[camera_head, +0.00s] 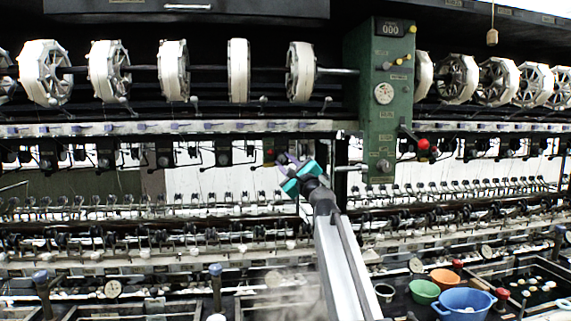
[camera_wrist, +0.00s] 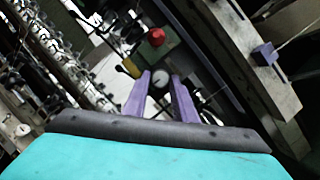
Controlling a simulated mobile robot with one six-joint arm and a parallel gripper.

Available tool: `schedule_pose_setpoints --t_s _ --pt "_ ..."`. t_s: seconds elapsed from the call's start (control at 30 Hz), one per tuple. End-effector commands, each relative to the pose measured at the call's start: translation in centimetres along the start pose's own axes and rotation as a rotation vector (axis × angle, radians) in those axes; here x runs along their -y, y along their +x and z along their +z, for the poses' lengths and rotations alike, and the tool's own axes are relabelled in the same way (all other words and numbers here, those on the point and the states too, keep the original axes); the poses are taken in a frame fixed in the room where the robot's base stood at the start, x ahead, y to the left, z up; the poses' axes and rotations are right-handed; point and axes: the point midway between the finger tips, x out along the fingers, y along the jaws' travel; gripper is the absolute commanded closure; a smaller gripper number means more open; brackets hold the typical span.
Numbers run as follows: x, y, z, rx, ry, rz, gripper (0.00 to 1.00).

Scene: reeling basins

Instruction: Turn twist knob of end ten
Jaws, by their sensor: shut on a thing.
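My gripper (camera_head: 284,160) is raised to the row of dark end units under the long pale rail, just left of the green gearbox panel. Its purple fingers show in the wrist view (camera_wrist: 161,77), on either side of a small round pale knob (camera_wrist: 161,79). The fingers are closed on this knob, which I take to be the twist knob. In the head view the fingers cover the knob. No readable number marks this end, and the knob's turn angle cannot be told.
A red knob (camera_wrist: 157,36) and a yellow piece (camera_wrist: 128,67) sit just beyond the fingers. A rail with a purple block (camera_wrist: 264,54) runs along the right. The green panel (camera_head: 381,115) has a red-ball lever (camera_head: 424,144). Bowls, including a blue one (camera_head: 464,303), stand below right.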

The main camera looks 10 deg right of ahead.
Motion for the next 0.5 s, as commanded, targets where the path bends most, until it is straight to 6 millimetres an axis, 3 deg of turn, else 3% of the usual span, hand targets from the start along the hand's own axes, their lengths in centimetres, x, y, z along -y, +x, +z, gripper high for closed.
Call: schedule_pose_setpoints --t_s 0.03,0.07,0.1,0.5 --pt "0.05 -0.08 -0.19 -0.002 -0.001 0.0 0.97" --pt "0.07 -0.09 -0.21 -0.002 -0.001 0.0 0.73" --pt "0.09 -0.09 -0.21 -0.002 -0.001 0.0 0.67" --pt "0.06 -0.24 -0.1 0.0 -0.001 0.0 0.67"
